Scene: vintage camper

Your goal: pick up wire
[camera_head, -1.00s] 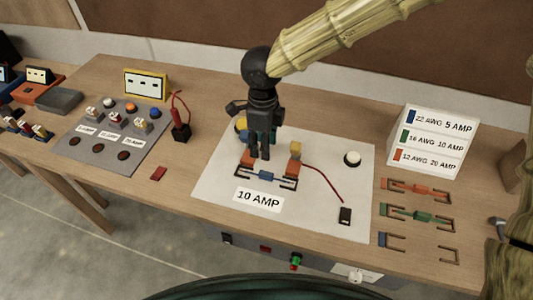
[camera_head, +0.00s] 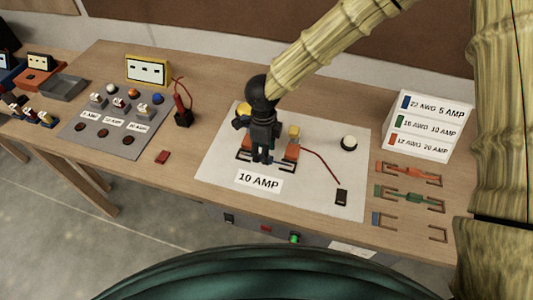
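My gripper (camera_head: 262,158) points down over the white "10 AMP" board (camera_head: 222,180), between its two orange terminals. The right orange terminal (camera_head: 291,152) shows. A wire with a blue middle lies across the terminals. My gripper hides most of it, with only bits of blue showing by the fingertips. I cannot tell whether the fingers are closed on it. An orange wire (camera_head: 410,172) and a green wire (camera_head: 410,195) lie on holders at the right of the table. The blue-marked holder (camera_head: 438,233) below them is empty.
A sign (camera_head: 430,125) lists wire gauges and amps behind the holders. A white button (camera_head: 349,143) and a black block (camera_head: 341,198) on a red lead sit on the board. A grey panel (camera_head: 85,145) and a red-black probe (camera_head: 183,110) stand left.

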